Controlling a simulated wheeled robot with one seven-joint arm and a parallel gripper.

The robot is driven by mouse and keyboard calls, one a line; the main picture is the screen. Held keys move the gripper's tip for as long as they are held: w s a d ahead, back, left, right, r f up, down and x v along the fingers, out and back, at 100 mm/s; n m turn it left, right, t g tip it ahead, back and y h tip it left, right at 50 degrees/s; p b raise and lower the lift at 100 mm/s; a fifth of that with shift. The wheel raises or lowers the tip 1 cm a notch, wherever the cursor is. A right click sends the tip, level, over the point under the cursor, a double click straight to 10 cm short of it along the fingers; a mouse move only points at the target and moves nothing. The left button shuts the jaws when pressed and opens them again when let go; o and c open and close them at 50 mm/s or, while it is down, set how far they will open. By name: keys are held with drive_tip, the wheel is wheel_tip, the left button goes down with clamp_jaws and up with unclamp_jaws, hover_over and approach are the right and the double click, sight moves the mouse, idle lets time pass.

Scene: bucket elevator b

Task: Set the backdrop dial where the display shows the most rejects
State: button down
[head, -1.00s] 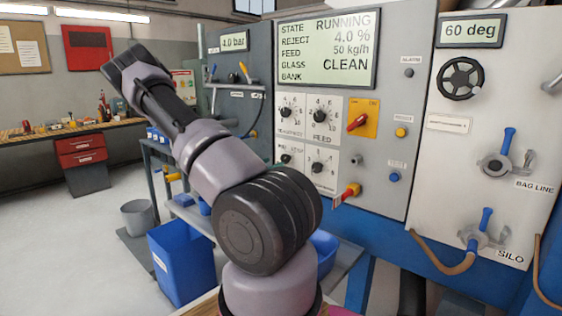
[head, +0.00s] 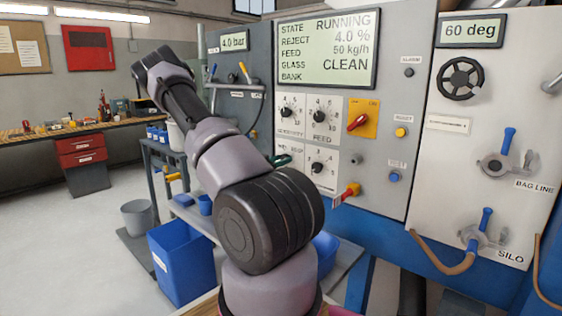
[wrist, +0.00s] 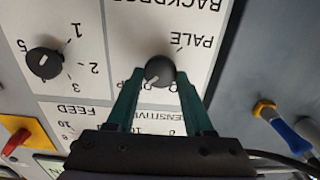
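The display (head: 328,50) reads RUNNING, REJECT 4.0 %, FEED 50 kg/h and GLASS CLEAN; the BANK line shows no value. The black backdrop dial (wrist: 160,72) shows in the wrist view, which is upside down. Its white mark points to the picture's lower left, toward a label ending in "P" that a finger partly covers. "PALE" is printed beyond it. My gripper (wrist: 160,78) has its green fingers on both sides of the dial, with what looks like a narrow gap at each side.
The numbered dial (wrist: 44,63) sits close beside. The sensitivity dial (head: 287,113) and feed dial (head: 319,116) are above. A red switch on a yellow plate (head: 361,118) and a red-yellow handle (head: 347,193) are to the right. A blue-handled valve (wrist: 283,128) is near the gripper.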

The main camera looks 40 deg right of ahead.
drive_tip(key=shift+n, duration=0.4)
drive_tip(key=n, duration=0.2)
drive_tip(key=shift+w+n, duration=0.1)
drive_tip(key=shift+n, duration=0.3)
drive_tip(key=shift+w+f+n, duration=0.1)
drive_tip(key=shift+f+n, duration=0.05)
drive_tip(key=shift+n, duration=3.35)
drive_tip(key=shift+f+n, duration=0.1)
drive_tip(key=shift+n, duration=3.4)
drive_tip(key=shift+c, duration=1.5)
unclamp_jaws()
